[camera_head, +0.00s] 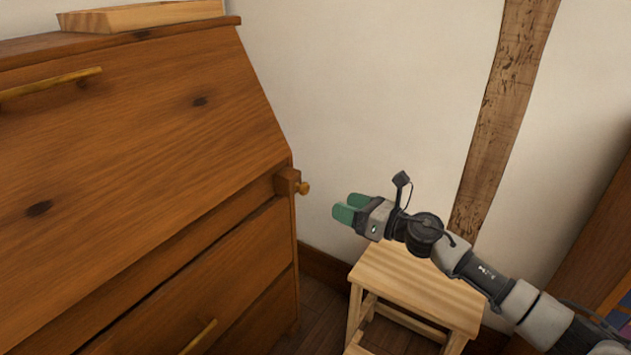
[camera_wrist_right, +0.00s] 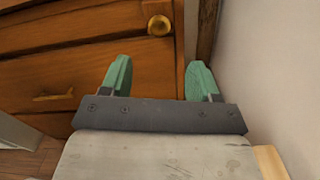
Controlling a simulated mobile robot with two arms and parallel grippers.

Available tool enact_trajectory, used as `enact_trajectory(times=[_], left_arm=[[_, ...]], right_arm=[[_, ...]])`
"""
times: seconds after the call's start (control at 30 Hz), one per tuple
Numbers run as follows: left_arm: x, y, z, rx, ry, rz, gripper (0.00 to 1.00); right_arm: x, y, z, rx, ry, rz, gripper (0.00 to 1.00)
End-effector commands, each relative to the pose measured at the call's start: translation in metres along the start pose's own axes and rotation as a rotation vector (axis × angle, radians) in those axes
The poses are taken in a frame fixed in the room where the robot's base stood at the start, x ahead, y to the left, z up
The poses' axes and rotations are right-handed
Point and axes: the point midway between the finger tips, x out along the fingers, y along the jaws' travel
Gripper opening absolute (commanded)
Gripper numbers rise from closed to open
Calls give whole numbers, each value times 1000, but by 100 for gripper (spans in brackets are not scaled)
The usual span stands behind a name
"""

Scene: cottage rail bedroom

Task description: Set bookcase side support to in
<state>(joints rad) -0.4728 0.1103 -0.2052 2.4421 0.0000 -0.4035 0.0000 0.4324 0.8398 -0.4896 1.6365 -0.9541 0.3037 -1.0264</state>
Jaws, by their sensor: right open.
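The wooden slant-front bookcase (camera_head: 130,150) fills the left of the head view. Its side support (camera_head: 286,181) is a small wooden block at the right end of the front, just below the slanted lid, and it stands out from the front. A round brass knob (camera_head: 303,188) is on its end. The knob (camera_wrist_right: 160,25) also shows in the right wrist view, ahead of the fingers. My right gripper (camera_head: 347,209) is open and empty, to the right of the knob and a little lower, apart from it. Its green fingers also show in the right wrist view (camera_wrist_right: 159,78). My left gripper is out of view.
A light wooden stool (camera_head: 415,285) stands under my right forearm, near the wall. Drawers with brass handles (camera_head: 198,337) lie below the support. A wooden board (camera_head: 140,16) lies on the bookcase top. The wall (camera_head: 370,90) behind is bare apart from a timber post (camera_head: 505,110).

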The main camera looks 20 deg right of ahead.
Motion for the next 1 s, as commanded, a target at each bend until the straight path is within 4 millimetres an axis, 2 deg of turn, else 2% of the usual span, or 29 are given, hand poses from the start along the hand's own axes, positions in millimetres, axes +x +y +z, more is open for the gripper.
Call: enact_trajectory(times=[0.27,0.5,0.7,0.97,1.0], left_arm=[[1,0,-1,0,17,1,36],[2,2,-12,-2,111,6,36],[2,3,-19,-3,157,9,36],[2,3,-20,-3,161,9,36],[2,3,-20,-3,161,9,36]], right_arm=[[49,1,2,-2,-5,3,61],[87,0,0,-1,-4,1,61],[100,0,1,-2,-3,2,61],[101,0,0,-2,-2,1,61],[101,0,0,-2,-2,1,57]])
